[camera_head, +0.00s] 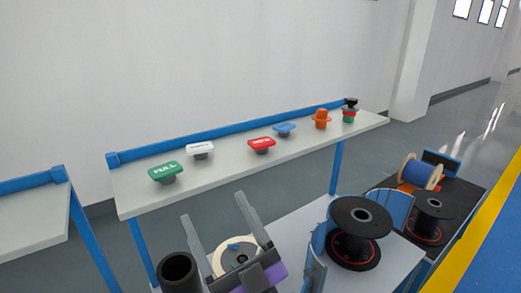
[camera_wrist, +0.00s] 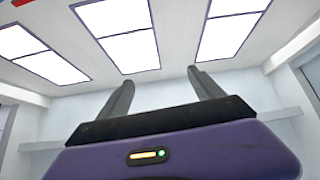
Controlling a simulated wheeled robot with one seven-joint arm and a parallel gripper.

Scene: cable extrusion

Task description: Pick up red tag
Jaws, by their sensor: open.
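The red tag (camera_head: 261,143) is a rounded red plate with white lettering on a dark base. It stands on the pale shelf (camera_head: 222,187), near the shelf's middle, between a white tag and a blue tag. My gripper (camera_head: 218,220) is in front of and below the shelf in the head view, with its two grey fingers pointing up and spread apart. Nothing is between the fingers. In the wrist view my gripper (camera_wrist: 159,82) is also open and empty, against ceiling lights; the red tag cannot be made out there.
A green tag (camera_head: 166,171) and a white tag (camera_head: 200,149) stand left of the red one. A blue tag (camera_head: 284,129) and an orange knob-like piece (camera_head: 321,118) stand to its right. A black cable spool (camera_head: 357,220) stands at lower right.

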